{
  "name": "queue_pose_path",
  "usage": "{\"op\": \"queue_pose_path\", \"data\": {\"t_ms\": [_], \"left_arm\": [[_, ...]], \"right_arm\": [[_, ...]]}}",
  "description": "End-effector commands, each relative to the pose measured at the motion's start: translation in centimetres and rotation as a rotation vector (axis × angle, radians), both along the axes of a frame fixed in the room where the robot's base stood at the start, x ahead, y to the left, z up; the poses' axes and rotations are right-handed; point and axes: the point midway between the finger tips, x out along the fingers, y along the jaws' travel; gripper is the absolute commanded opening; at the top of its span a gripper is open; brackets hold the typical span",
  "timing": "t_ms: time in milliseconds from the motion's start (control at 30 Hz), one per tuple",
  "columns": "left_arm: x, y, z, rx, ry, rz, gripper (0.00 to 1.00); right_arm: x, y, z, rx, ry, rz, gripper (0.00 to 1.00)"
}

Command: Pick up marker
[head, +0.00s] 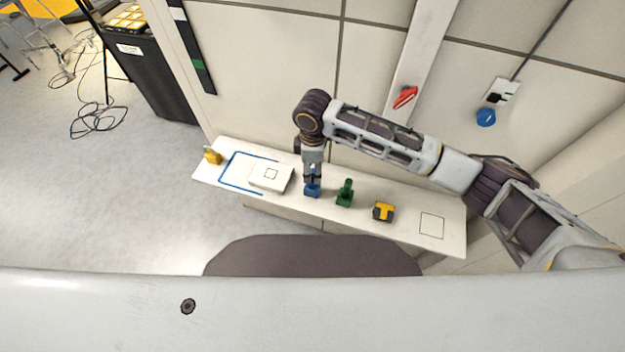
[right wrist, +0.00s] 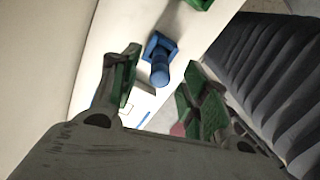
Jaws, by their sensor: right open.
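A blue piece (head: 312,191) with a round upright post on a square base stands on the white bench. A green piece (head: 345,193) and a yellow and dark piece (head: 383,211) stand to its right. I cannot tell which one is the marker. My right gripper (head: 312,174) points down just above the blue piece, open and empty. In the right wrist view the blue piece (right wrist: 160,64) shows in the gap between the green-padded fingertips (right wrist: 161,72), not gripped. My left gripper is out of view.
A white block (head: 271,175) with a square outline lies left of the blue piece, by a blue line on the bench (head: 320,209). A yellow piece (head: 213,156) stands at the left end. The wall (head: 290,50) rises behind. A bare square outline (head: 432,225) lies right.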

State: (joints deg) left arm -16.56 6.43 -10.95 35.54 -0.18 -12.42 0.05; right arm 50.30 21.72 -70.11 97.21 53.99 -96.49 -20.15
Motion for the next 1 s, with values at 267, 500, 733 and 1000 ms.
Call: {"op": "queue_pose_path", "data": {"t_ms": [267,500,733,1000], "left_arm": [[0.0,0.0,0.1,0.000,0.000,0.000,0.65],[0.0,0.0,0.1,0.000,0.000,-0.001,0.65],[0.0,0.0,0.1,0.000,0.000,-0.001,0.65],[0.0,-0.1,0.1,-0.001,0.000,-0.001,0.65]], "right_arm": [[-0.1,0.1,-2.7,-0.002,0.003,0.000,0.46],[0.0,0.2,-4.7,0.000,0.000,0.000,0.46],[0.0,0.1,-4.9,0.000,0.000,0.001,0.46],[0.0,0.1,-4.9,-0.001,0.000,0.001,0.46]]}}
